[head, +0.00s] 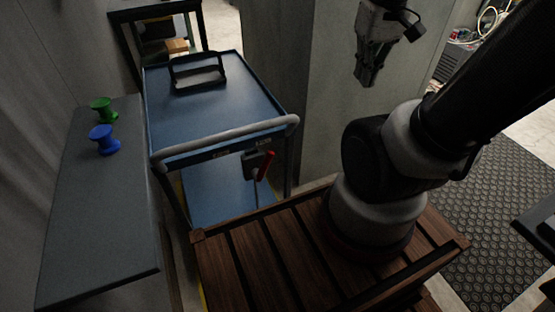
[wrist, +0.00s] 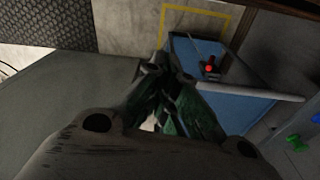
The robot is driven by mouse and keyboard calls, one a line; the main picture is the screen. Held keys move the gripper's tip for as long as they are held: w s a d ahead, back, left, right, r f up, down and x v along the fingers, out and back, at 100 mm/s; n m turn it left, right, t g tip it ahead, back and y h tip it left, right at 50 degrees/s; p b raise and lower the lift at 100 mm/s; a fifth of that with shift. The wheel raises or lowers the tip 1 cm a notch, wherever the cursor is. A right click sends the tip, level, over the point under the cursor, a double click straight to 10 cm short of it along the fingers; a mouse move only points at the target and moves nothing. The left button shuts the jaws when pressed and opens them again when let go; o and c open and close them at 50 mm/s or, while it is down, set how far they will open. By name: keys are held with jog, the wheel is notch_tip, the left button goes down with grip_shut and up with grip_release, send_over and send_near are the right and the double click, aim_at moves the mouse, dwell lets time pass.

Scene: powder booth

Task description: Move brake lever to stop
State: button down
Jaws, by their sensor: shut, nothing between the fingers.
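The brake lever has a red handle (head: 265,164) on a dark bracket at the handle end of the blue cart (head: 205,110). The handle leans up and to the right in the head view. Small labels sit on the cart edge above it, too small to read. In the wrist view the red handle (wrist: 209,68) shows at upper right, beyond the fingers. My gripper (head: 366,80) is shut and empty, raised in front of the grey panel, well to the right of and above the lever and apart from it. Its fingers also show in the wrist view (wrist: 157,72).
The cart's grey push bar (head: 225,142) runs above the lever. A black frame (head: 197,72) stands on the cart top. A tall grey panel (head: 290,80) stands right of the cart.

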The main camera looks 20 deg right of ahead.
jog(key=w+d+f+m+g+y, duration=0.2)
jog(key=d+f+m+g, duration=0.15)
jog(key=f, duration=0.45)
jog(key=m+t+y, duration=0.7)
jog(key=m+y, duration=1.4)
jog(key=m, duration=1.3)
send_near(263, 164)
jog(key=a+r, duration=0.3)
jog(key=a, duration=0.1)
jog(key=shift+s+r, duration=0.25)
jog(key=shift+r, duration=0.1)
